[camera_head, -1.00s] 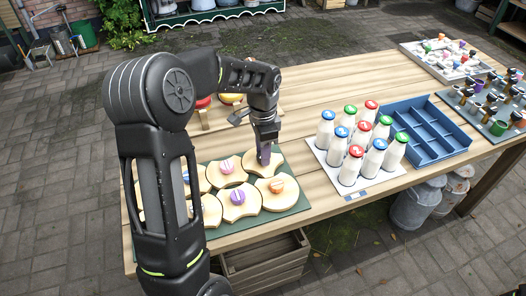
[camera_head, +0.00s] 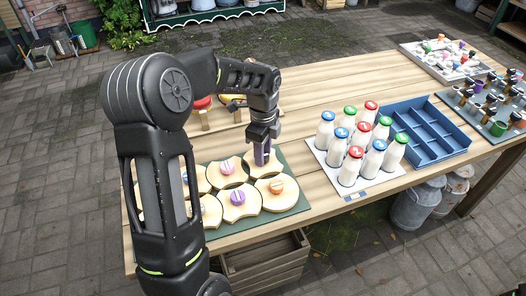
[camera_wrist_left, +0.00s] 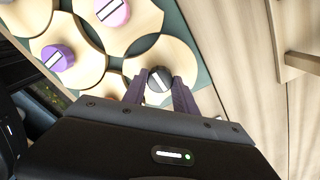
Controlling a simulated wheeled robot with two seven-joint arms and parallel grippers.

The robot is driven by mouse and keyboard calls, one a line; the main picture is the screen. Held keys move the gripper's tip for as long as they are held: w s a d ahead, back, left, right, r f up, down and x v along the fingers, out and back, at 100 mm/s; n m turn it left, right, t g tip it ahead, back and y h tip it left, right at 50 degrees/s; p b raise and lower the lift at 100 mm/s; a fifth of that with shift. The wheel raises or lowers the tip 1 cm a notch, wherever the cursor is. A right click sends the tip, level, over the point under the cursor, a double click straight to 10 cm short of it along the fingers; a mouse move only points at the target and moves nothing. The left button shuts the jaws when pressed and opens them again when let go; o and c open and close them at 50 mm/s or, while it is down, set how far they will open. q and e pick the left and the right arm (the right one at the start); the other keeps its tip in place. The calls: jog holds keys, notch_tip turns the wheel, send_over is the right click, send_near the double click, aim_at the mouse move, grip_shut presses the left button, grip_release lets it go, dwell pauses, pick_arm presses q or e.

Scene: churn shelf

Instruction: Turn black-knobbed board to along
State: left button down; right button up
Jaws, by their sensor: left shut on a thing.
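The black-knobbed board (camera_wrist_left: 180,58) is a pale wooden piece with curved edges, at the back right corner of the green mat (camera_head: 298,205). Its black knob (camera_wrist_left: 158,80) carries a white stripe and shows in the left wrist view; in the head view my gripper hides it. My left gripper (camera_wrist_left: 160,92) points down at this board, with its purple fingers shut on the black knob. In the head view the left gripper (camera_head: 262,158) stands over the board. My right gripper is not in view.
Neighbouring boards carry a pink knob (camera_head: 227,167), a purple knob (camera_head: 238,197) and an orange knob (camera_head: 277,186). Milk bottles (camera_head: 355,160) stand on a white tray to the right, beside a blue crate (camera_head: 425,135). Bare table lies behind the bottles.

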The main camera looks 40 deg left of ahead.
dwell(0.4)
pick_arm(q)
jog(key=c, duration=1)
grip_release()
jog(key=shift+o, duration=0.2)
notch_tip(320, 180, up, 8)
jog(key=shift+f+b, duration=0.1)
jog(key=shift+b, duration=0.4)
